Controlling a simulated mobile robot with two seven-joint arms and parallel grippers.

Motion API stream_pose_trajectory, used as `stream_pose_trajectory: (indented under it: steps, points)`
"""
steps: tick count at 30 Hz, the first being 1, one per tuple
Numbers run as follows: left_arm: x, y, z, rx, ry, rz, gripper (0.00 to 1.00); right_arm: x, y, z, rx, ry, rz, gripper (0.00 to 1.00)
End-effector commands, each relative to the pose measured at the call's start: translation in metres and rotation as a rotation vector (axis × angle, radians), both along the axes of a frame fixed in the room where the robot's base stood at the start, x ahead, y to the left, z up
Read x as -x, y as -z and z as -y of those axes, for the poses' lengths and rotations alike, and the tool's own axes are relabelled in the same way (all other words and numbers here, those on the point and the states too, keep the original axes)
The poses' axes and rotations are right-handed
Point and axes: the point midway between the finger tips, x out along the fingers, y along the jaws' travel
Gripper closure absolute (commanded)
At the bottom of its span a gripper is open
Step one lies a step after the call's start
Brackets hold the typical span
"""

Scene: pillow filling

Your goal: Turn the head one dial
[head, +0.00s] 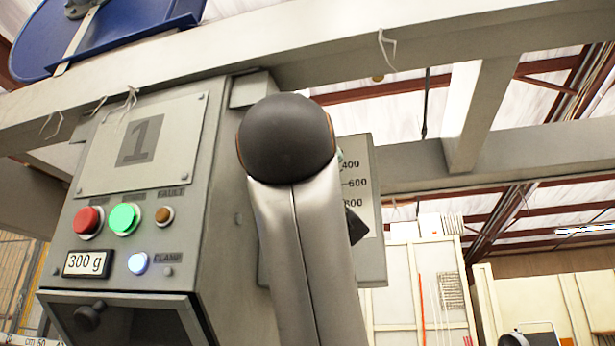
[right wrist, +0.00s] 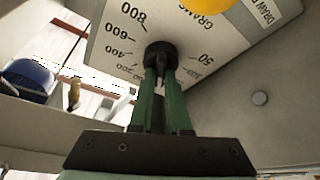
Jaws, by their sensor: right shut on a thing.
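The head one machine box (head: 160,190) carries a plate marked "1" in the head view. Its dial panel (head: 362,185) juts from the right side, with 400, 600 and 800 showing and the rest hidden behind my right arm. In the right wrist view the black dial knob (right wrist: 160,54) sits on the upside-down gram scale plate (right wrist: 105,52). My right gripper (right wrist: 161,72), with green fingers, is shut on this knob. Where the knob points cannot be told. My left gripper is in neither view.
The box front has a red button (head: 88,221), a green button (head: 124,219), an amber lamp (head: 163,215), a lit clamp lamp (head: 138,263) and a "300 g" display (head: 87,263). A yellow round part (right wrist: 212,14) is close to the knob. A grey beam (head: 330,55) crosses above.

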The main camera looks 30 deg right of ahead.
Motion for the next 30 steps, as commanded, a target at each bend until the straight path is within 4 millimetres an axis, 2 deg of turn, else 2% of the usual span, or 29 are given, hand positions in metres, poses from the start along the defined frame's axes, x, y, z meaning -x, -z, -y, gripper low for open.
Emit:
stream_pose_trajectory:
  steps: [15, 16, 23, 30]
  points:
    - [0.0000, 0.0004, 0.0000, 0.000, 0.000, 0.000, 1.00, 0.0005, -0.0009, -0.0002, 0.013, 0.000, -0.012, 1.00]
    - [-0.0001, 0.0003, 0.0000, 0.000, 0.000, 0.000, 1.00, 0.0005, -0.0009, -0.0002, 0.013, 0.000, -0.012, 0.83]
    - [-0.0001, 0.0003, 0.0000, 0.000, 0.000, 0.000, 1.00, 0.0005, -0.0006, -0.0001, 0.011, 0.000, -0.012, 0.57]
    - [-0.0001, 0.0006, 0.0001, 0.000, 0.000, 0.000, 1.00, 0.0005, -0.0003, -0.0001, 0.011, 0.001, -0.013, 0.55]
